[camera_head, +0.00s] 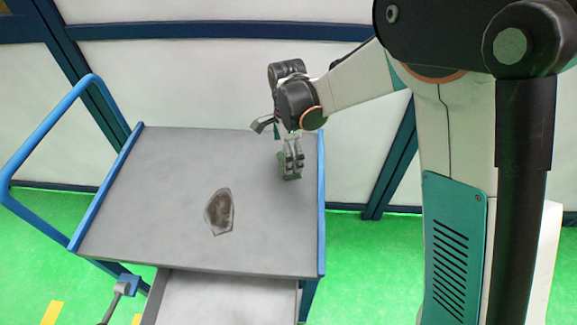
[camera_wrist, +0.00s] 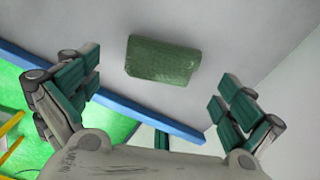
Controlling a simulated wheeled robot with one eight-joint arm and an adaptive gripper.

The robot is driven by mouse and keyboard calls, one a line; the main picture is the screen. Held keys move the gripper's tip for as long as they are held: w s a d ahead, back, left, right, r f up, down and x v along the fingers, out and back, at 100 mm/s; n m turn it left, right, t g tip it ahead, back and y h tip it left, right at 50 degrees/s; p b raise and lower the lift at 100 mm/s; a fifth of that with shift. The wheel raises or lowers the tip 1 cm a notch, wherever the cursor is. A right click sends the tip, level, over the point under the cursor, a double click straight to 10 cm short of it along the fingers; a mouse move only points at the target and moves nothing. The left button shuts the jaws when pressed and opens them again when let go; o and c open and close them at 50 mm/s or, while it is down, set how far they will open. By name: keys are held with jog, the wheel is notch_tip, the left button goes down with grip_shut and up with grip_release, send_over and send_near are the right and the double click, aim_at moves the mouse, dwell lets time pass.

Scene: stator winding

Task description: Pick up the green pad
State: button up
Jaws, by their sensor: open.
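The green pad (camera_wrist: 163,60) lies flat on the grey cart top in the wrist view, ahead of my open fingers and roughly between their lines. My gripper (camera_wrist: 160,95) is open and empty, with one finger at the left and one at the right of that view. In the head view my gripper (camera_head: 291,172) points down over the right part of the cart top. A small bit of the green pad (camera_head: 281,160) shows beside the fingers there; most of it is hidden behind them. I cannot tell the exact height of the fingertips above the cart.
The grey cart top (camera_head: 150,215) has a blue rail along its right edge (camera_head: 321,220) and a blue handle (camera_head: 45,130) at the left. A dark brown patch (camera_head: 219,211) lies mid-top. An open drawer (camera_head: 225,298) juts out in front. The rest of the top is clear.

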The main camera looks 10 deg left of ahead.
notch_tip(320, 180, down, 4)
jog(key=shift+w+d+f+b, duration=0.1)
jog(key=shift+w+b, duration=0.05)
jog(key=shift+b, duration=0.65)
jog(key=c, duration=1)
notch_tip(320, 180, up, 20)
jog(key=p, duration=0.6)
